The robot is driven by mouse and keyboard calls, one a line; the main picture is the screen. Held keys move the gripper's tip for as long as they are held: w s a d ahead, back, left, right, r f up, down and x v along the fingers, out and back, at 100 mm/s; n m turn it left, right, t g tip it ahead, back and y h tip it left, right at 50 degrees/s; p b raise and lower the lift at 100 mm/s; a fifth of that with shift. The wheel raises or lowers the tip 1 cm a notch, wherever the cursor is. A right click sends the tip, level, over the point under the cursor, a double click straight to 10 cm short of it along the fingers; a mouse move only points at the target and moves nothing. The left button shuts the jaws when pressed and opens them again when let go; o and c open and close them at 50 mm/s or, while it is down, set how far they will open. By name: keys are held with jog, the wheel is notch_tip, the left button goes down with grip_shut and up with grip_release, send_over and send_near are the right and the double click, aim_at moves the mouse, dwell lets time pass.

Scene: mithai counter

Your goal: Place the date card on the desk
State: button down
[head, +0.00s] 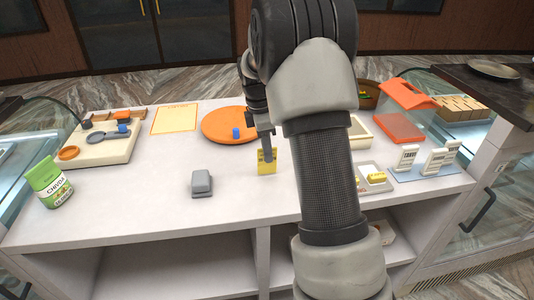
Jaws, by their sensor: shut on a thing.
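My gripper (268,155) is at the middle of the white desk (230,195), pointing down. It is shut on a small yellow piece (266,168), which is upright at the desk surface. I cannot tell whether it touches the desk, and I cannot read any marking on it. White printed cards stand on a light blue mat (408,175) at the right; one white card (407,158) is at its left end. Which of these pieces is the date card is not clear from this view. My arm hides part of the desk right of the gripper.
A grey block (201,183) lies left of the gripper. An orange round board (215,124) with a blue piece (236,133) is behind. A tray (387,186) with a yellow piece is right of my arm. The front middle is clear.

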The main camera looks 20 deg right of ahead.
jog(key=shift+f, duration=0.3)
jog(key=shift+f, duration=0.15)
jog(key=c, duration=1.9)
grip_release()
jog(key=shift+c, duration=0.2)
